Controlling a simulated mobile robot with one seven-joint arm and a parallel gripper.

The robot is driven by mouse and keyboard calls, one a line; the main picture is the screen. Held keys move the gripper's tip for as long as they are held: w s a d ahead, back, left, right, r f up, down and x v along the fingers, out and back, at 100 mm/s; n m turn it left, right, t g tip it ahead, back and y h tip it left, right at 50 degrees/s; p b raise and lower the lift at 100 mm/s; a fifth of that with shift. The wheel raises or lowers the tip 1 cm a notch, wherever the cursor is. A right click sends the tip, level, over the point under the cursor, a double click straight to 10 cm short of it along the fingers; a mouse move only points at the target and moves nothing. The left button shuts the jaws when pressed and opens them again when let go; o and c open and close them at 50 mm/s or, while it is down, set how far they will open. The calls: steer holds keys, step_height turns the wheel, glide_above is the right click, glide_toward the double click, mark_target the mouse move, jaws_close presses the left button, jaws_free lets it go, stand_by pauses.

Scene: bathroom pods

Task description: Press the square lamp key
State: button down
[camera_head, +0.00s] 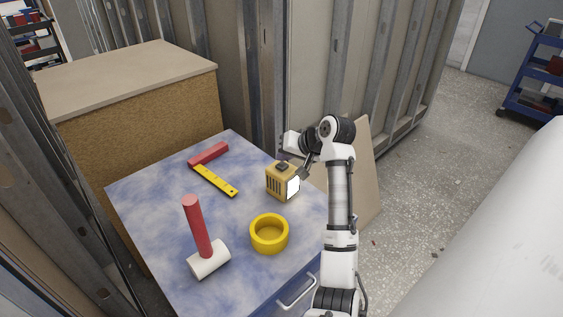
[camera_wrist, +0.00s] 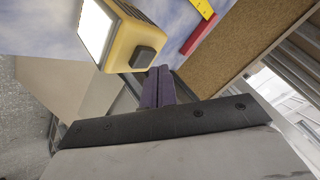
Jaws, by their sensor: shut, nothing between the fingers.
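A yellow box-shaped lamp (camera_head: 279,184) stands on the blue mottled tabletop, with a bright white panel on one side and dark slots on another. It also shows in the wrist view (camera_wrist: 124,31). A dark square key (camera_wrist: 142,57) sits on a yellow face of the lamp in the wrist view; a dark raised piece on top shows in the head view (camera_head: 282,166). My gripper is beside the lamp in the head view (camera_head: 302,173). In the wrist view its dark fingers (camera_wrist: 159,72) are shut and empty, close to the key. Whether they touch it I cannot tell.
A yellow ring-shaped bowl (camera_head: 269,246) and a red-handled white mallet (camera_head: 208,258) stand at the front of the blue table (camera_head: 155,215). A brown box (camera_head: 140,115) is at the back left.

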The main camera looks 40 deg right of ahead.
mark_target(285, 167)
step_height(285, 167, up, 6)
steer(key=p, duration=0.5)
stand_by(0.4)
